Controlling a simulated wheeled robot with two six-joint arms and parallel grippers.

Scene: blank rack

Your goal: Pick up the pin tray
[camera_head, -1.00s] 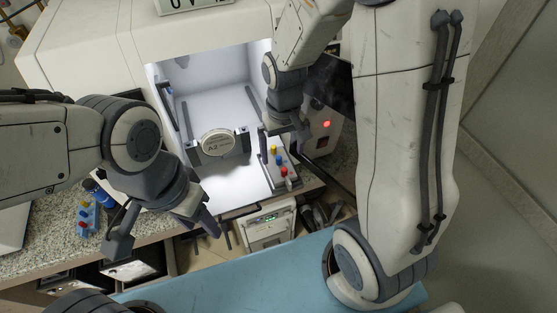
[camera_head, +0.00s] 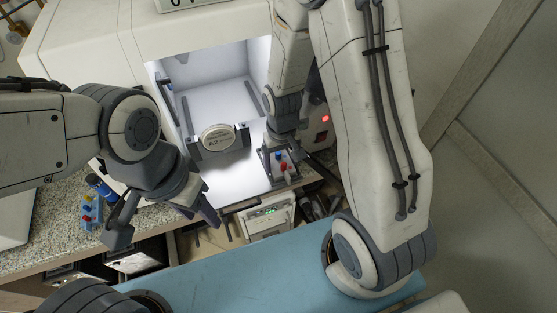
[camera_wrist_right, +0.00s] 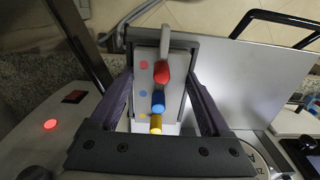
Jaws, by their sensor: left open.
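A grey pin tray (camera_head: 278,178) with coloured pins sits at the right front of the lit white chamber's floor. The right wrist view shows the tray (camera_wrist_right: 146,85) with a red pin, a blue pin and a yellow pin in a row, and coloured dots beside them. My right gripper (camera_wrist_right: 160,75) is open, with one finger along each long side of the tray; I cannot tell whether they touch it. In the head view my right gripper hides the tray's far end. My left gripper (camera_head: 165,228) is open and empty, in front of the bench edge.
A round device labelled A2 (camera_head: 217,138) stands in a dark holder left of the tray. A blue block with pins (camera_head: 91,213) and a blue-capped bottle (camera_head: 98,187) are on the left bench. The chamber walls enclose the tray's area.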

